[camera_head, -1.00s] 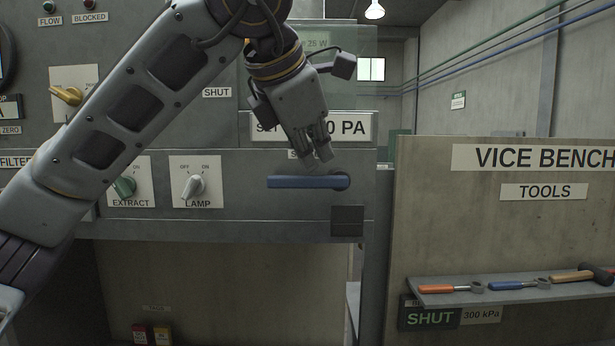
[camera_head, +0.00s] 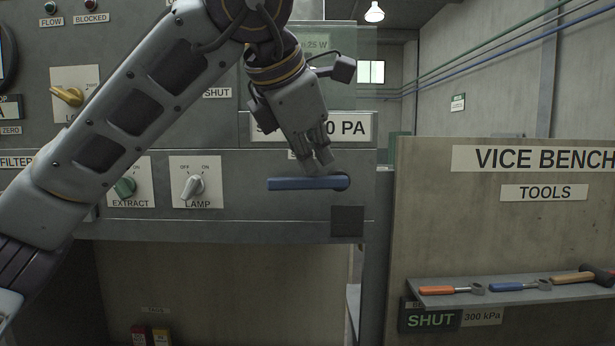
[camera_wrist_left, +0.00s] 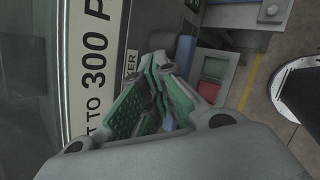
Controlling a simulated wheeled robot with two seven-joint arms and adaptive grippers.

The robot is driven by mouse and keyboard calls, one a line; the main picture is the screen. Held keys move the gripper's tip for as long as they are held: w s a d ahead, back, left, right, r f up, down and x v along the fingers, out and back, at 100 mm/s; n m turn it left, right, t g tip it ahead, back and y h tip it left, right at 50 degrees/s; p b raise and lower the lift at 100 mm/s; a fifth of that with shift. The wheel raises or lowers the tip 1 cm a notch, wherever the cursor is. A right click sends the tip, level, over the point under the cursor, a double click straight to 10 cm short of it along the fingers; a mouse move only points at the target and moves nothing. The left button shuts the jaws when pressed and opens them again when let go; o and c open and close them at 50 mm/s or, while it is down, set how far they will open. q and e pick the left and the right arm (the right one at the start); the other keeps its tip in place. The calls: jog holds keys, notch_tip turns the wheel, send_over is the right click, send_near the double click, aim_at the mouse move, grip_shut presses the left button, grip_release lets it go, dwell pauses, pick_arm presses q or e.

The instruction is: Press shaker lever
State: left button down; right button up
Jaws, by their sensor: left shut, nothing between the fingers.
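The blue shaker lever (camera_head: 300,183) lies level on the grey panel, its round pivot at its right end. My left gripper (camera_head: 320,168) is shut and empty, pointing down just above the lever's right part; I cannot tell whether the fingertips touch it. In the left wrist view a blue part of the lever (camera_wrist_left: 186,50) shows beyond the closed fingers (camera_wrist_left: 160,72). The gripper hides most of the small label above the lever. My right gripper is not in view.
The EXTRACT knob (camera_head: 125,187) and LAMP knob (camera_head: 192,187) sit left of the lever. A dark square block (camera_head: 347,221) is below its right end. A tool shelf (camera_head: 520,298) holds wrenches and a hammer at right.

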aim_at(313, 178)
pick_arm(q)
jog(key=shift+f, duration=0.4)
dwell(0.5)
jog(key=shift+f+b, duration=0.35)
jog(key=shift+b, duration=0.2)
dwell(0.5)
jog(key=shift+f+b, duration=0.3)
jog(key=shift+f, duration=0.1)
dwell(0.6)
jog(key=shift+f+b, duration=0.3)
jog(key=shift+f, duration=0.1)
dwell(0.6)
jog(key=shift+s+f, duration=0.1)
jog(key=shift+f, duration=0.4)
dwell(0.5)
jog(key=shift+r, duration=0.15)
